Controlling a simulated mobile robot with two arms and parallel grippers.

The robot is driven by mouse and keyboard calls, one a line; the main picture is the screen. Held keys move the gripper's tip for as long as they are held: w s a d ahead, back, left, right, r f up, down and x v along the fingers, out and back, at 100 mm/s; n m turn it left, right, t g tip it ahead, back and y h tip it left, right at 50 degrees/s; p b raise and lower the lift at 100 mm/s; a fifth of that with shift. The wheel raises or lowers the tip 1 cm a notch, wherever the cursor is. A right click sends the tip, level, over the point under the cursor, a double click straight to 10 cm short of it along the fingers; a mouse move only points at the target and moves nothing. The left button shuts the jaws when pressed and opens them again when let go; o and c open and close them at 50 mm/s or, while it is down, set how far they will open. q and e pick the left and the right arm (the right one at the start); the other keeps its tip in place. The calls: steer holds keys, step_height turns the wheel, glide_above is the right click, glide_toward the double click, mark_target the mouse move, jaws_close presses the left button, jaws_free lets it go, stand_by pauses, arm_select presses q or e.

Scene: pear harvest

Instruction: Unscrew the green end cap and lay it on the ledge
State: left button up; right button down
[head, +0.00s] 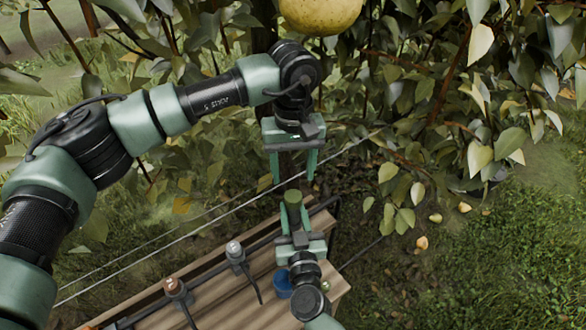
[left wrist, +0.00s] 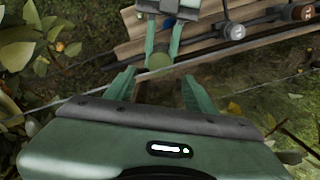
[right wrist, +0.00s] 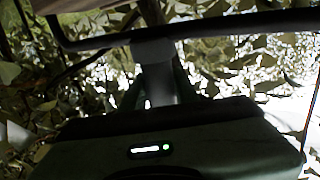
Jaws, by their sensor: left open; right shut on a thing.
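A round olive-green end (head: 294,197), looking like the green end cap, shows between the fingertips of my right gripper (head: 295,208). It also shows in the left wrist view (left wrist: 159,61). My right gripper is shut on this capped piece, which appears as a greyish cylinder (right wrist: 155,72) in the right wrist view. My left gripper (head: 291,178) is open and empty. It points down at the cap from just above in the head view, with a gap between them. The wooden ledge (head: 325,222) lies below and behind my right gripper.
A dark pipe runs along the ledge, with a copper-capped fitting (head: 173,287) and a white-capped fitting (head: 234,250). A blue cup-like thing (head: 284,284) is beside my right wrist. Thin wires cross the scene. Leafy branches and a yellow pear (head: 320,14) are close to my left arm.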

mark_target(293, 195)
arm_select(q)
steer(key=m, duration=0.6)
steer(key=shift+m, duration=0.4)
steer(key=shift+f+m, duration=0.15)
steer(key=shift+m, duration=0.35)
steer(key=shift+f, duration=3.85)
arm_select(e)
steer(key=shift+f, duration=0.1)
